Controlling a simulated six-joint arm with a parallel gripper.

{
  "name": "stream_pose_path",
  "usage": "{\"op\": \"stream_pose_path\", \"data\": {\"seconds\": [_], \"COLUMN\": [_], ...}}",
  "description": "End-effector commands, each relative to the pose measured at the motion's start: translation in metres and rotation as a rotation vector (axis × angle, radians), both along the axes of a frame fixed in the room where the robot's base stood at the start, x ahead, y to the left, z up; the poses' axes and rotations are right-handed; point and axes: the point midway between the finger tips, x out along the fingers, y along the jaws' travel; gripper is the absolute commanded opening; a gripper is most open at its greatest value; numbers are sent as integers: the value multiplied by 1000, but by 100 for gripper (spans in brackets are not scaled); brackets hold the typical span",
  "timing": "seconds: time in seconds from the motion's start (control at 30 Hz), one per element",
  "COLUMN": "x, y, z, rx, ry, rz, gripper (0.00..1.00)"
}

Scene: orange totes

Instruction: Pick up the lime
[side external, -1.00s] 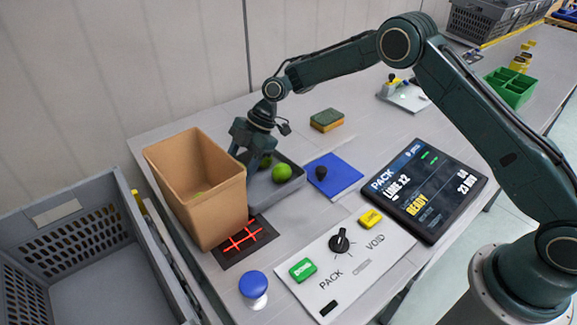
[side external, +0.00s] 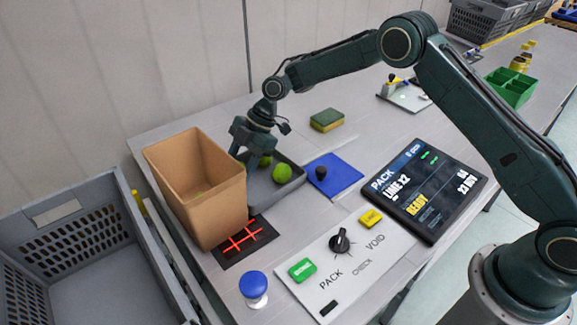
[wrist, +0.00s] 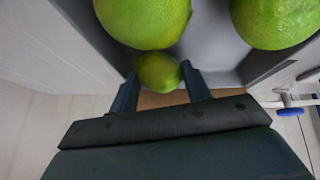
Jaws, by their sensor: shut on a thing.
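My gripper (side external: 243,157) is low over the grey tray (side external: 278,196), at its end beside the cardboard box. In the wrist view its fingers (wrist: 160,78) are shut on a small green lime (wrist: 158,73). Two larger-looking limes show closer to the wrist camera: one at top centre (wrist: 143,18) and one at top right (wrist: 276,20). In the side view, one lime (side external: 282,173) lies clear in the tray and another (side external: 265,161) sits behind it. The held lime is hidden there by the gripper and box.
The tall open cardboard box (side external: 205,205) stands left of the tray, very near my gripper. A blue mat (side external: 345,180) with a dark knob lies right of the tray. A sponge (side external: 327,120) lies behind. A control panel (side external: 335,262) and screen (side external: 425,190) are in front and right.

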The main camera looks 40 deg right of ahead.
Motion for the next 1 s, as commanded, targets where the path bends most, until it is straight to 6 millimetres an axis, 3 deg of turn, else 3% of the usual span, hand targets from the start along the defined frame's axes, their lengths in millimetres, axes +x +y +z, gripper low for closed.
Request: {"op": "stream_pose_path", "data": {"seconds": [0.37, 0.83, 1.0], "x": [1, 1, 1], "y": [0, -1, 0], "z": [39, 146, 172], "rx": [2, 0, 0], "ry": [-4, -7, -5], "rz": [0, 0, 0], "gripper": [25, 25, 25]}}
